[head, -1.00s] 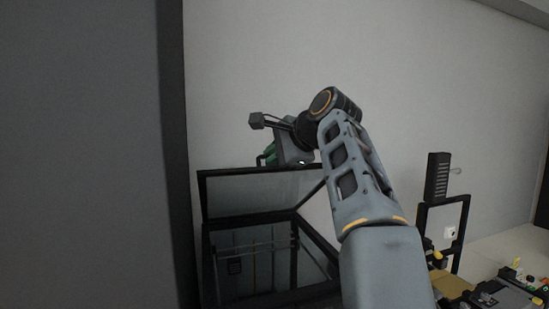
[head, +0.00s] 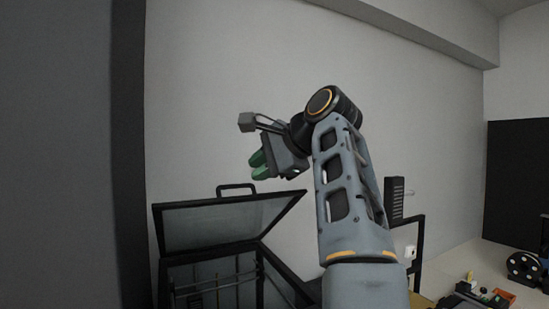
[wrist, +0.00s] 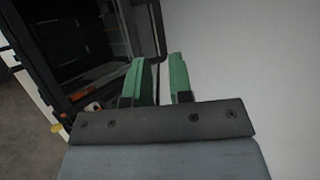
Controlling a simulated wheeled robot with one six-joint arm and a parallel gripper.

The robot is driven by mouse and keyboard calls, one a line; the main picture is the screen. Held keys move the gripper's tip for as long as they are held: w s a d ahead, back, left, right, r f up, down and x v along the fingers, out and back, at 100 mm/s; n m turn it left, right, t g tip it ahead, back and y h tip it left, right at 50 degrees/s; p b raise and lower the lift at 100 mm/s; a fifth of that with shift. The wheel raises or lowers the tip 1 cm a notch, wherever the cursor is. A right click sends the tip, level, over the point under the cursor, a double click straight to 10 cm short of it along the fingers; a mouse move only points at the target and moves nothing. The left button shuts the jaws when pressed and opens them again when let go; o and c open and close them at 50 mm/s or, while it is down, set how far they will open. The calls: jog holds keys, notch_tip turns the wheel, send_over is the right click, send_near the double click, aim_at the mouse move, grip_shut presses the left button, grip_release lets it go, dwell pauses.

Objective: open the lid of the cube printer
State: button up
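The cube printer (head: 175,286) has a black frame and stands at the lower left of the head view. Its lid (head: 222,224), a dark-framed see-through panel, is tilted up, and the box below is open at the top. The lid's black handle (head: 236,187) stands free on its upper edge. My gripper (head: 257,164) is above and right of the handle, apart from it. In the wrist view the two green fingers (wrist: 160,80) are apart with nothing between them. A dark frame and interior, probably the printer's, show at the left (wrist: 82,42).
A tall dark panel (head: 70,150) stands close at the left. A pale wall (head: 230,70) is behind the printer. At the right are a black upright frame (head: 417,255), a spool (head: 524,268) and several small parts (head: 480,294) on a surface.

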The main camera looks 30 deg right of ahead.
jog(key=shift+v, duration=2.25)
